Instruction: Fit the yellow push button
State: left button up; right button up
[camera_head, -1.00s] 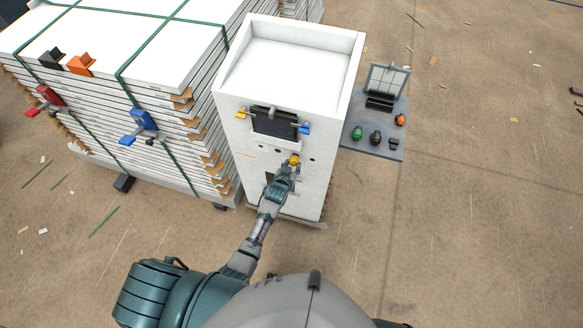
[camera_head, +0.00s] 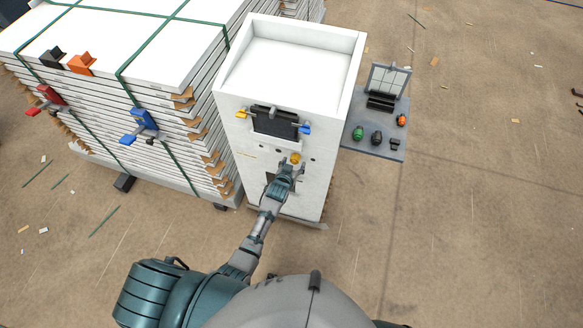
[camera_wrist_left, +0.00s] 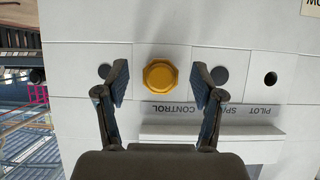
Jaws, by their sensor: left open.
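The yellow push button (camera_head: 295,158) sits on the front face of the white machine (camera_head: 240,135), in the row of round holes below the dark screen. In the left wrist view the yellow button (camera_wrist_left: 161,77) is flush against the panel, seen from its front, centred between the fingers. My left gripper (camera_head: 287,168) is just below and in front of the button. In the wrist view my left gripper (camera_wrist_left: 160,85) is open, with a finger on either side of the button and gaps between. My right gripper is not in view.
Dark round holes (camera_wrist_left: 270,78) flank the button, above printed labels and a white ledge (camera_wrist_left: 210,131). A grey mat (camera_head: 357,142) with green, black and orange parts lies to the right. Stacked white panels (camera_head: 170,75) with coloured parts stand left.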

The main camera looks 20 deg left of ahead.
pick_arm(q)
jog(key=v, duration=1.1)
jog(key=shift+s, duration=0.35)
jog(key=shift+r, duration=0.15)
jog(key=s+f+m+g, duration=0.15)
jog(key=s+f, duration=0.35)
jog(key=f, duration=0.5)
jog(key=s+f+g+b, duration=0.1)
jog(key=s+f+g, duration=0.1)
jog(key=s+f, duration=0.6)
jog(key=s+f+g, duration=0.2)
jog(key=s+f, duration=0.1)
jog(key=f, duration=0.9)
jog(key=s+a+f+g, duration=0.2)
jog(key=s+f, duration=0.3)
jog(key=s, duration=0.4)
jog(key=s+a+f+g+b, duration=0.1)
jog(key=s+a+f, duration=0.2)
jog(key=s, duration=0.7)
jog(key=s+a+f+g, duration=0.2)
jog(key=s+a+f, duration=0.1)
jog(key=s+f, duration=0.4)
jog(key=s, duration=0.3)
jog(key=shift+g, duration=0.35)
jog(key=shift+a+m, duration=0.1)
jog(key=shift+m, duration=0.15)
